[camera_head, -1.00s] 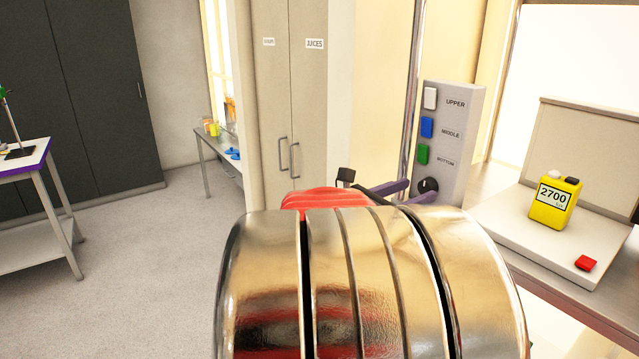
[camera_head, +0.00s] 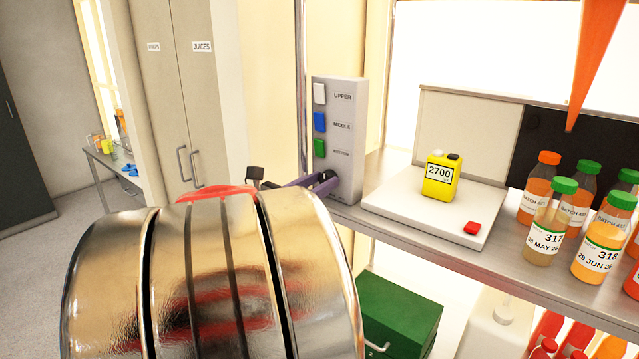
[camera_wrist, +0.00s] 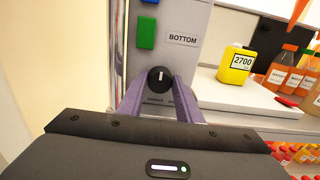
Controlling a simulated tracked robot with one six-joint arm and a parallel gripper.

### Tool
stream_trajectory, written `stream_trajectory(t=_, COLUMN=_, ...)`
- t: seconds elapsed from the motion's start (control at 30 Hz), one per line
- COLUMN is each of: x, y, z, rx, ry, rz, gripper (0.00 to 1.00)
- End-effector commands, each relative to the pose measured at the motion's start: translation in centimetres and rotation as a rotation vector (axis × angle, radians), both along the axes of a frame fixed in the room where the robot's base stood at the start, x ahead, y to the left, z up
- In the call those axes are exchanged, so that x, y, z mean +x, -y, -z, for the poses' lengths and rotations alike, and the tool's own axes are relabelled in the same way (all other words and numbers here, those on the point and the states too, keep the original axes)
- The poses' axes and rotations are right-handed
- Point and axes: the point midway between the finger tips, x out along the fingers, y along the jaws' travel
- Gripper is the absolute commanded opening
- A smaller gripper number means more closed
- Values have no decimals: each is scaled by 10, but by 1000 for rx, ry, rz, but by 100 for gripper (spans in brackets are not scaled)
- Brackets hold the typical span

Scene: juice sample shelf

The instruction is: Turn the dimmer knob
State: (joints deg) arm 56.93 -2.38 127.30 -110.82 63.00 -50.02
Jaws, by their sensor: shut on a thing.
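The dimmer knob (camera_wrist: 160,77) is black and round with a pale pointer line, which stands nearly upright. It sits low on the grey switch panel (camera_head: 347,100), below the white, blue and green buttons. My gripper (camera_wrist: 160,88) has purple fingers, one on each side of the knob, and is shut on it. In the head view my gripper (camera_head: 325,182) reaches the lower part of the panel, and the fingers mostly hide the knob. Lettering below the knob is partly covered by the fingers.
Right of the panel, a white scale (camera_head: 410,208) bears a yellow canister (camera_head: 439,180) marked 2700. Several juice bottles (camera_head: 545,235) stand further right on the metal bench. A green box (camera_head: 400,318) is below. Closed cabinet doors (camera_head: 195,100) are at the left.

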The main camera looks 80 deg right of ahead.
Motion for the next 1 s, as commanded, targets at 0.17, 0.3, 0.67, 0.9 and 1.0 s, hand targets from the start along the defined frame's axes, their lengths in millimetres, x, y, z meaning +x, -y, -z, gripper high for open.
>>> stream_trajectory(t=0.17, x=0, y=0, z=0, rx=0, ry=0, rz=0, gripper=9)
stream_trajectory(t=0.3, x=0, y=0, z=0, rx=-2, ry=4, rz=1, gripper=9)
stream_trajectory(t=0.67, x=-1, y=0, z=0, rx=-42, ry=98, rz=1, gripper=9)
stream_trajectory(t=0.9, x=-2, y=-1, z=0, rx=-109, ry=251, rz=1, gripper=9)
stream_trajectory(t=1.0, x=-2, y=-1, z=0, rx=-144, ry=331, rz=1, gripper=9)
